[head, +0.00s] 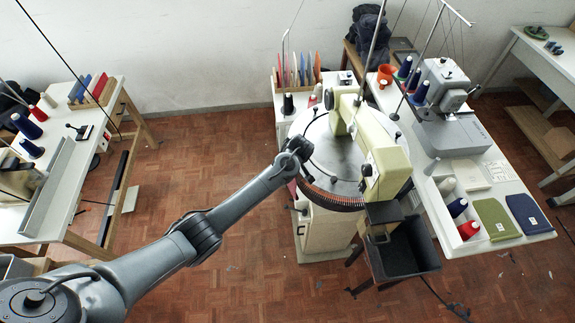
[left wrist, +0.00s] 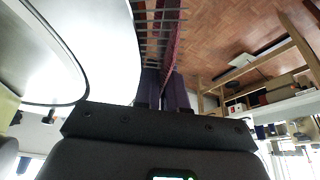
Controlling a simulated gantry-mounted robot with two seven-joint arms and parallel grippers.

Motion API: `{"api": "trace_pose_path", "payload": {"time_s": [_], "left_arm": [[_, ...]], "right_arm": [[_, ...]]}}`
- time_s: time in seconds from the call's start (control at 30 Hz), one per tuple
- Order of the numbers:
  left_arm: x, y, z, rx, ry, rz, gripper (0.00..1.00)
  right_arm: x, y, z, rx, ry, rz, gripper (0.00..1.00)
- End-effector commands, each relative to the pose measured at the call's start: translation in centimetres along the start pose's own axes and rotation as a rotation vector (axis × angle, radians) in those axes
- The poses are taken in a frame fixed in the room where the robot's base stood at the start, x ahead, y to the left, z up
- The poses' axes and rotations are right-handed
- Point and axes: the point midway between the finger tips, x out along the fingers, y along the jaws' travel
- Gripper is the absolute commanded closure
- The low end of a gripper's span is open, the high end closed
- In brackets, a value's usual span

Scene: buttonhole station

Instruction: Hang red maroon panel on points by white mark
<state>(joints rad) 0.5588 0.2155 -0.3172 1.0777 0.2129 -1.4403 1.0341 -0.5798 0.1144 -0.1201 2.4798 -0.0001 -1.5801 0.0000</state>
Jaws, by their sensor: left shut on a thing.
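My left gripper (head: 299,149) is at the left rim of the round dial machine (head: 334,150). In the left wrist view its two fingers (left wrist: 164,88) are shut on a thin maroon panel (left wrist: 174,45), seen nearly edge-on beyond the fingertips. The panel is beside the dial's row of metal points (left wrist: 155,22); I cannot tell whether it touches them. In the head view my gripper hides the panel. The points stand out around the dial's front rim (head: 333,198). I cannot make out the white mark. My right gripper is in neither view.
The cream machine head (head: 384,160) stands over the dial's right side. A dark bin (head: 407,250) stands below it. The right table holds a grey machine (head: 447,115), thread cones, a green cloth (head: 496,219) and a navy cloth (head: 528,214). Floor is clear between the dial and left bench (head: 70,185).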

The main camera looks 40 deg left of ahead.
Motion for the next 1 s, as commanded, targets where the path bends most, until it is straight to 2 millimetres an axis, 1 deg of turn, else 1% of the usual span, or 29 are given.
{"api": "trace_pose_path", "payload": {"time_s": [0.17, 0.2, 0.37, 0.8, 1.0], "left_arm": [[-0.01, 0.10, 0.12, 0.002, 0.000, 0.003, 1.00], [-0.01, 0.10, 0.13, 0.002, 0.000, 0.003, 0.85], [-0.02, 0.14, 0.15, 0.003, 0.000, 0.004, 0.61], [-0.13, 0.39, 0.32, 0.006, 0.000, 0.010, 0.60], [-0.81, 0.49, 0.07, 0.007, 0.001, 0.012, 0.60]], "right_arm": [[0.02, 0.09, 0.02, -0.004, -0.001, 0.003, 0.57], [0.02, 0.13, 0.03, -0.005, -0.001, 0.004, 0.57], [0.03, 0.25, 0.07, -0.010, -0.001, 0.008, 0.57], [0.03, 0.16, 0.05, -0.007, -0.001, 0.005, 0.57], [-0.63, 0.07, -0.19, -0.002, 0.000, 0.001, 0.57]]}}
